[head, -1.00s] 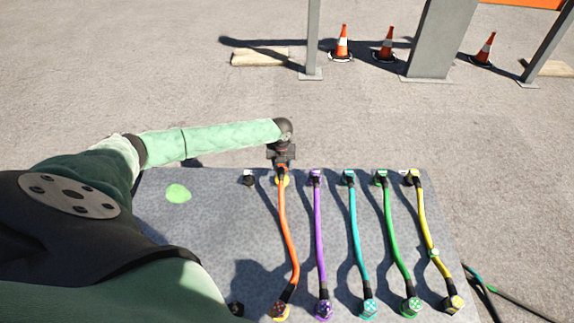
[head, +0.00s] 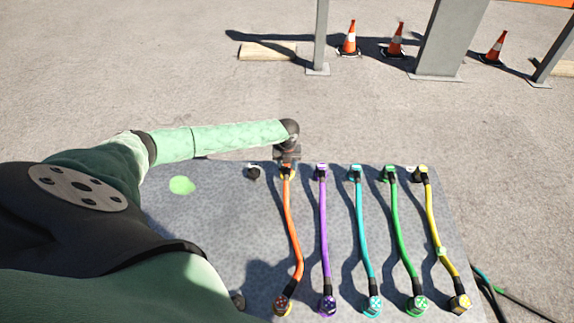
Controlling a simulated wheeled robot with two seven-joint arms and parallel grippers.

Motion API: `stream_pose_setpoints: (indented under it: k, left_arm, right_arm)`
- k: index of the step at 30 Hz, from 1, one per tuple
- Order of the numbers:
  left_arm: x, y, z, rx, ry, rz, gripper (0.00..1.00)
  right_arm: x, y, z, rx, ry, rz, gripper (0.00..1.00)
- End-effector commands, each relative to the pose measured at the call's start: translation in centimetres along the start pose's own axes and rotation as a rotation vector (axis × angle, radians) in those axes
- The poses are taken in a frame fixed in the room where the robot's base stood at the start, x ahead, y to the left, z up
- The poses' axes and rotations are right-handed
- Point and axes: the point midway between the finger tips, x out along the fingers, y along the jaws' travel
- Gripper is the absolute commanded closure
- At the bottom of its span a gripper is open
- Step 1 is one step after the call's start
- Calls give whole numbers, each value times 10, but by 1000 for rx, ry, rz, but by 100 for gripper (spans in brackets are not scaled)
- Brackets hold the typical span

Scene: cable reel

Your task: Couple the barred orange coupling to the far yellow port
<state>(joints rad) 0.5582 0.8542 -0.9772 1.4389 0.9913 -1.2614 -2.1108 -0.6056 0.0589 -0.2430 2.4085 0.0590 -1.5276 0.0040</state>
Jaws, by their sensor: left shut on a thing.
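My left gripper (head: 287,163) reaches over the far edge of the grey panel. It is shut on the orange coupling (head: 287,172) at the far end of the orange cable (head: 294,232). A little yellow of the far port shows right at the coupling, mostly covered by it. I cannot tell whether the coupling is seated, and its bar marking is too small to make out. The orange cable's near end sits in a near port (head: 282,304). My right gripper is not in view.
Purple (head: 323,232), teal (head: 360,232), green (head: 397,235) and yellow (head: 434,225) cables run alongside on the right, joined at both ends. A black fitting (head: 254,173) stands left of my gripper. The panel's left part (head: 205,225) is mostly clear.

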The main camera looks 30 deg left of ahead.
Motion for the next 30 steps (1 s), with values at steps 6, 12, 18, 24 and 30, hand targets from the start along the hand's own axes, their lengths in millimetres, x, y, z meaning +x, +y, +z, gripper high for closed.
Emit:
stream_pose_setpoints:
  k: [6, 12, 18, 24, 30]
  left_arm:
    - [-1, 0, 0, 0, 0, 0, 86]
    - [0, 0, 0, 0, -1, -1, 86]
    - [-1, -1, 0, 0, 0, -1, 86]
    - [-1, -1, 0, 0, -1, -1, 86]
    - [2, -1, 0, 0, -1, -1, 86]
  right_arm:
    - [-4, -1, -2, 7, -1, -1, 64]
    - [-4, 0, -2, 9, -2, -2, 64]
    - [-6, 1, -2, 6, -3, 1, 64]
    - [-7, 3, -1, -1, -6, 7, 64]
    - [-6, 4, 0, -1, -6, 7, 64]
